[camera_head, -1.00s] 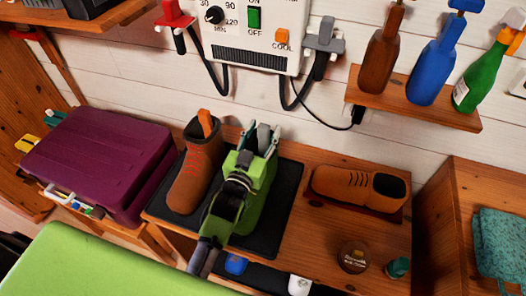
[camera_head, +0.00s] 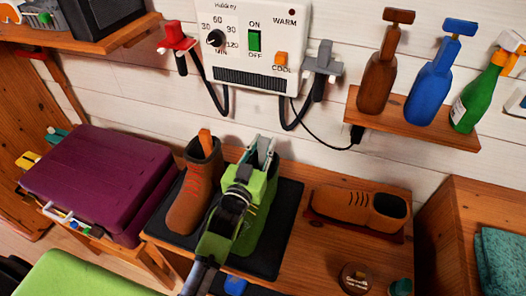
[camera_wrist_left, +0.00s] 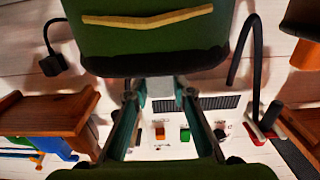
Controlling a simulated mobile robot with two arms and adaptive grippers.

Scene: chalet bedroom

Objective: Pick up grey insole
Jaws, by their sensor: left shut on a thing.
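A green boot (camera_head: 262,222) stands on a black mat (camera_head: 293,205) on the wooden bench. The grey insole (camera_head: 264,151) shows as a narrow grey strip at the boot's top. My left gripper (camera_head: 262,153) is above the boot, shut on the insole, with one finger on each side of it. The arm and gripper hide much of the boot, and how deep the insole sits cannot be told. In the left wrist view, the gripper (camera_wrist_left: 159,98) shows close to the green boot with a yellow stripe (camera_wrist_left: 150,18). My right gripper is not in view.
A brown boot (camera_head: 193,195) with an orange insole stands close left of the gripper. Another brown shoe (camera_head: 358,205) lies to the right. A purple case (camera_head: 95,185) is at the left. A dryer panel (camera_head: 250,50) hangs on the wall behind.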

